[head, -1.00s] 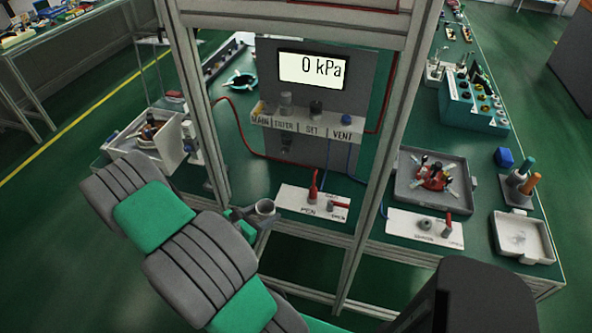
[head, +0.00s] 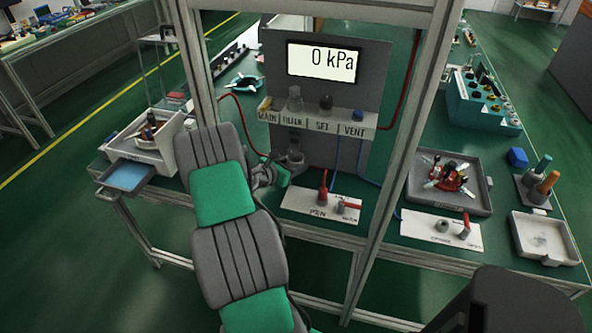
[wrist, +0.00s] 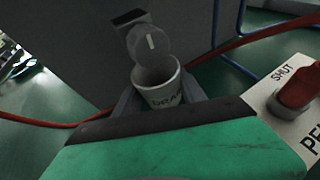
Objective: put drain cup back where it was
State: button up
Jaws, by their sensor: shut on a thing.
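The drain cup (wrist: 163,95) is a pale open cup with dark lettering on its side, partly hidden by my gripper. My gripper (wrist: 158,104) is shut on it, with a finger on each side. In the wrist view a grey round knob-like part with a white mark (wrist: 151,42) shows just above and behind the cup's mouth. In the head view the cup (head: 296,160) is upright at the panel's foot, below the labelled shelf (head: 318,122). I cannot tell whether its base touches the bench. My arm hides part of my gripper (head: 279,172) there.
A white PEN plate with a red handle (head: 322,191) lies just right of the cup. Frame posts (head: 398,140) stand on both sides. Red hose (head: 238,120) and blue hoses (head: 358,160) run nearby.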

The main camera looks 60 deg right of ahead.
jog(key=shift+d+f+b, duration=0.2)
jog(key=shift+f+b, duration=0.15)
jog(key=shift+f, duration=0.1)
jog(key=shift+d+f+b, duration=0.2)
jog(key=shift+f+b, duration=0.1)
jog(key=shift+f, duration=0.15)
jog(key=shift+w+a, duration=0.2)
jog(key=shift+w, duration=0.05)
jog(key=shift+r, duration=0.15)
jog(key=shift+s, duration=0.2)
jog(key=o, duration=1.3)
jog(key=shift+w, duration=0.1)
jog(key=shift+w+a+r, duration=0.1)
jog(key=shift+a, duration=0.1)
jog(key=v, duration=1.1)
jog(key=shift+a+r, duration=0.1)
jog(key=shift+a, duration=0.15)
